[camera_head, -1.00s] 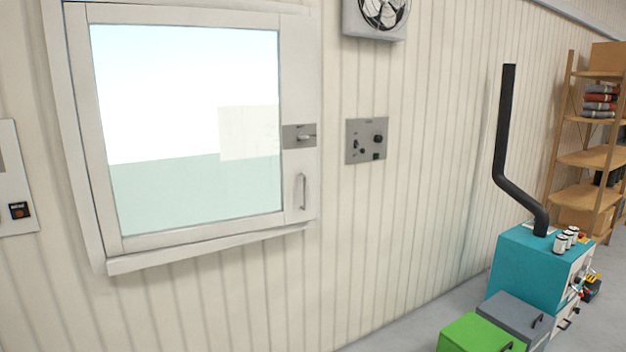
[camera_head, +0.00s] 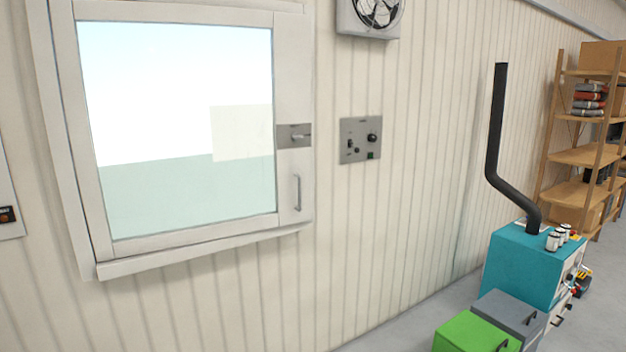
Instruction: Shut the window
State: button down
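The window (camera_head: 180,243) is on the panelled wall at the left, with a white frame and a large pale pane. Its sash looks close to flush with the frame, but I cannot tell whether it is fully shut. A small grey latch (camera_head: 295,136) sits on the right stile. A vertical bar handle (camera_head: 297,193) is below the latch. My gripper is not in view, and nothing is seen touching the window.
A grey control panel (camera_head: 360,140) is on the wall right of the window, below a fan (camera_head: 372,14). A teal stove (camera_head: 518,268) with a black pipe (camera_head: 495,130), a green box (camera_head: 470,337), a grey box (camera_head: 507,312) and wooden shelves (camera_head: 580,157) stand at the right.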

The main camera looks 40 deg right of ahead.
aim_at(291, 34)
jog(key=i, duration=1)
